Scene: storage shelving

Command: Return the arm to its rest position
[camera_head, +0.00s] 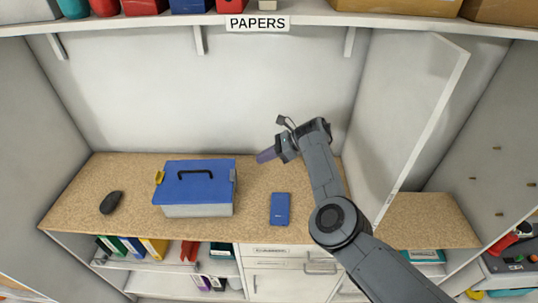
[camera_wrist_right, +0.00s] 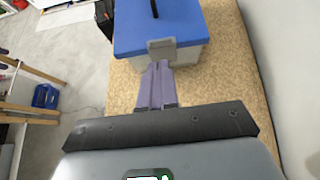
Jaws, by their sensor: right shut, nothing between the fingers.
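My right arm comes in from the lower right in the head view. Its gripper (camera_head: 266,155) is above the wooden counter, to the right of the blue-lidded toolbox, and points left. In the right wrist view the purple fingers (camera_wrist_right: 158,68) are together with nothing between them, in line with the toolbox's grey latch (camera_wrist_right: 162,48). I cannot tell whether they touch it. The toolbox (camera_head: 200,184) stands closed on the counter, with a black handle on its lid. My left gripper is not in view.
A blue box-like item (camera_head: 280,209) and a black mouse (camera_head: 111,202) lie on the counter (camera_head: 140,172). A white upright panel (camera_head: 410,130) stands close to the right of my arm. A loaded shelf (camera_head: 300,19) labelled PAPERS runs above. Binders and drawers are below.

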